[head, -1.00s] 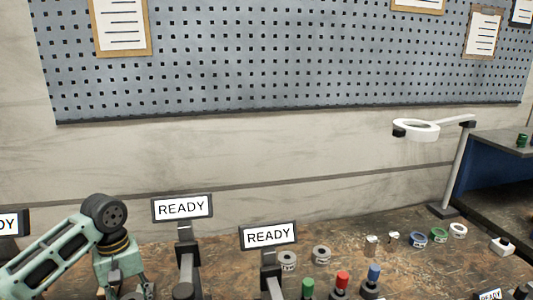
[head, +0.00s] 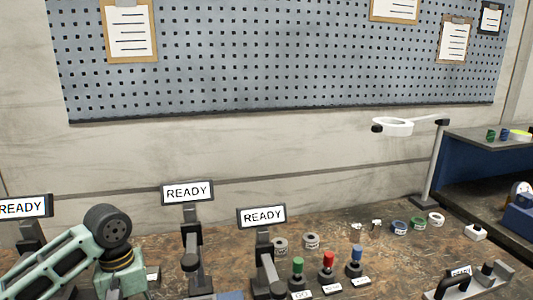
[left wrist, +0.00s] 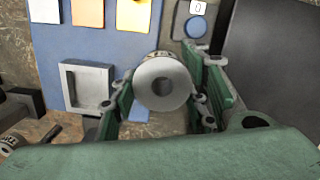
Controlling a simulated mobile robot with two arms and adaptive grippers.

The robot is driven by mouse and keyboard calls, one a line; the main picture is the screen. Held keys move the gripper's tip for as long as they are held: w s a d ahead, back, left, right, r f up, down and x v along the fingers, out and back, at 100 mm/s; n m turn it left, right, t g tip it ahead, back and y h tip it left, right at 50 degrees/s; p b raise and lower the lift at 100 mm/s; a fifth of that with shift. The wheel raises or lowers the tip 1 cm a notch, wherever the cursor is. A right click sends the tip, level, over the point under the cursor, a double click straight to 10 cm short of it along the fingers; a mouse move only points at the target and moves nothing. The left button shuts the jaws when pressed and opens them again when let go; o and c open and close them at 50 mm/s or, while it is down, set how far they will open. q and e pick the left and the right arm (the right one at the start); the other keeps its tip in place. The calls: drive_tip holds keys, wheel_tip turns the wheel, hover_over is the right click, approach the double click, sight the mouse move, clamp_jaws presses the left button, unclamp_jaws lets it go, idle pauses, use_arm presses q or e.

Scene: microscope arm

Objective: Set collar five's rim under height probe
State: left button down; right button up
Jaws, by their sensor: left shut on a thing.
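My left gripper (left wrist: 162,95) has green fingers and is shut on a grey collar (left wrist: 143,85) with a round centre hole. Printing shows on the collar's far side, but I cannot read its number. In the head view my left arm comes in from the left and its gripper is below the frame. Several stands carry READY screens, including a left one (head: 22,207), a middle one (head: 187,192) and a right one (head: 262,216). I cannot tell which bears the height probe, and no probe tip shows clearly. My right gripper is not in view.
The left wrist view shows a blue panel (left wrist: 85,40) with notes, a grey square frame (left wrist: 108,85), a blue button (left wrist: 196,27) and another collar (left wrist: 10,143). Coloured knobs (head: 328,261), several collars including a green one (head: 418,223), and a ring lamp (head: 397,127) stand rightward.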

use_arm(q)
drive_tip(key=s+d+r+m, duration=0.3)
drive_tip(key=s+d+m, duration=0.2)
drive_tip(key=s+d, duration=0.4)
drive_tip(key=s, duration=0.4)
drive_tip(key=shift+m+y, duration=0.3)
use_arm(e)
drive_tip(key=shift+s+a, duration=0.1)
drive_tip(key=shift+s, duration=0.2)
use_arm(q)
drive_tip(key=shift+f, duration=0.15)
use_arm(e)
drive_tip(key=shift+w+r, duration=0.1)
